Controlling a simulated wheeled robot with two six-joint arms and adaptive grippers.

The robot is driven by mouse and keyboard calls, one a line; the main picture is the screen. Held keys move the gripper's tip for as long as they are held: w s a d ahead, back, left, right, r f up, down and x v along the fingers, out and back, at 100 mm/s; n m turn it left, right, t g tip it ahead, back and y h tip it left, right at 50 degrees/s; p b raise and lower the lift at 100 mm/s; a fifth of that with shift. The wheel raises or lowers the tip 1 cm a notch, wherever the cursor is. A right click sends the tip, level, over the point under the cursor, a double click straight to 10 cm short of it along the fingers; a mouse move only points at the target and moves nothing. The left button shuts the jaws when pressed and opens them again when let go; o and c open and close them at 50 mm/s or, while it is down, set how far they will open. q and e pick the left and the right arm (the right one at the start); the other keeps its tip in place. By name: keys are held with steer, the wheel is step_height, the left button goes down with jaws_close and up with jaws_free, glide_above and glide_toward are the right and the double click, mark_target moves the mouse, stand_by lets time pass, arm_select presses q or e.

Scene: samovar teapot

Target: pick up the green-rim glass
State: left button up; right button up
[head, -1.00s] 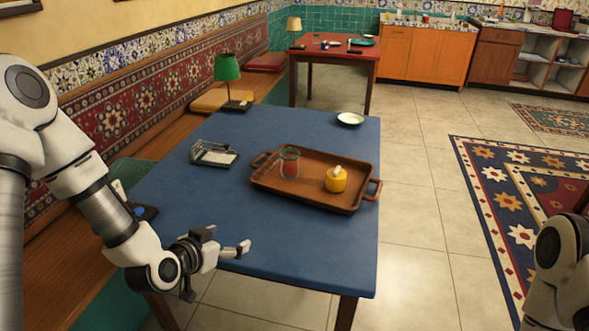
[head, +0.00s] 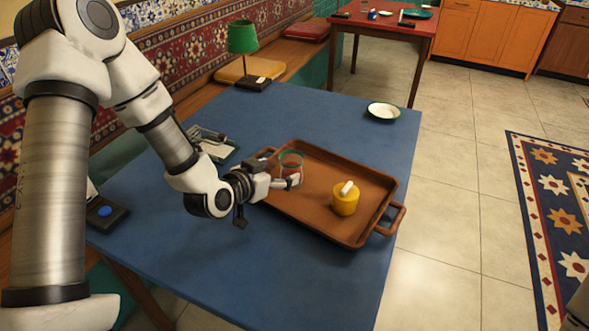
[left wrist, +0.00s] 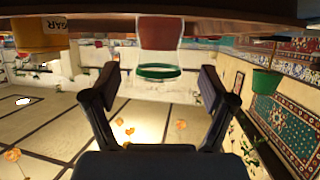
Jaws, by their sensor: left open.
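The green-rim glass (head: 291,160) stands upright on the brown tray (head: 328,228), with something red inside its lower part. My left gripper (head: 288,182) is open and empty, at the tray's near-left side, low beside the glass. It partly hides the glass's lower part in the head view. The left wrist view is upside down; there the glass (left wrist: 160,35) stands ahead, centred between the two spread fingers (left wrist: 159,78). I cannot tell whether the fingers reach around it. My right gripper is not in view.
A yellow sugar pot (head: 345,203) stands on the tray, right of the glass. A white saucer (head: 383,112), a green lamp (head: 242,45) and a small rack (head: 215,146) are on the blue table (head: 310,110). A dark device with a blue button (head: 104,213) lies at the left.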

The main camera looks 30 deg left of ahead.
mark_target(285, 169)
arm_select(q)
steer(key=x, duration=0.5)
steer(key=shift+d+f, duration=0.1)
steer(key=shift+f, duration=0.05)
steer(key=shift+s, duration=0.1)
steer(key=shift+c, duration=1.1)
steer(key=c, duration=1.2)
